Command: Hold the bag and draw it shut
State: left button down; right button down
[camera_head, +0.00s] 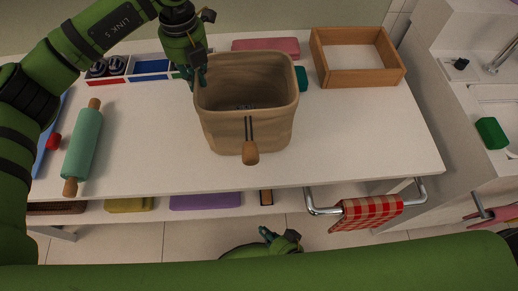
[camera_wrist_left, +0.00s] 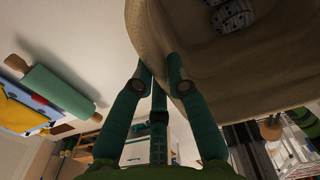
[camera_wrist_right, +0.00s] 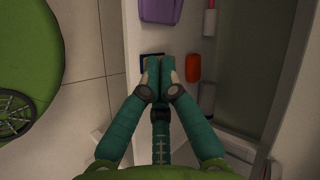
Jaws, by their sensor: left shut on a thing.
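The tan bag (camera_head: 225,130) stands upright and open on the white table, with a dark cord down its front and a wooden toggle (camera_head: 251,152) at the cord's end. Something patterned lies inside the bag, clearer in the left wrist view (camera_wrist_left: 232,15). My left gripper (camera_head: 195,82) is shut on the bag's rim at its left side; the left wrist view shows the bag's wall (camera_wrist_left: 158,35) between the fingers. My right gripper (camera_head: 279,238) is below the table's front edge, apart from the bag. Its fingers are together and empty in the right wrist view (camera_wrist_right: 159,62).
A green rolling pin (camera_head: 83,140) lies left on the table (camera_head: 345,135). A wooden tray (camera_head: 405,72) is at the back right, a pink box (camera_head: 266,46) behind the bag. A checkered towel (camera_head: 368,212) hangs on the front rail. The table right of the bag is clear.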

notch_tip(320, 180, up, 14)
jog(key=s+f+m+g+y, duration=0.1)
jog(key=s+m+g+y, duration=0.2)
jog(key=g+y, duration=0.35)
jog(key=n+t+y, duration=0.3)
jog(key=n+y, duration=0.1)
jog(key=n, duration=0.4)
send_near(250, 153)
jog(key=w+d+f, duration=0.2)
jog(key=w+f, duration=0.1)
jog(key=w, duration=0.2)
jog(key=x, duration=0.9)
jog(key=shift+a+r, duration=0.5)
jog(key=shift+r, duration=0.1)
jog(key=shift+s+g+y, duration=0.1)
jog(key=shift+g+y, duration=0.15)
jog(key=shift+s, duration=2.2)
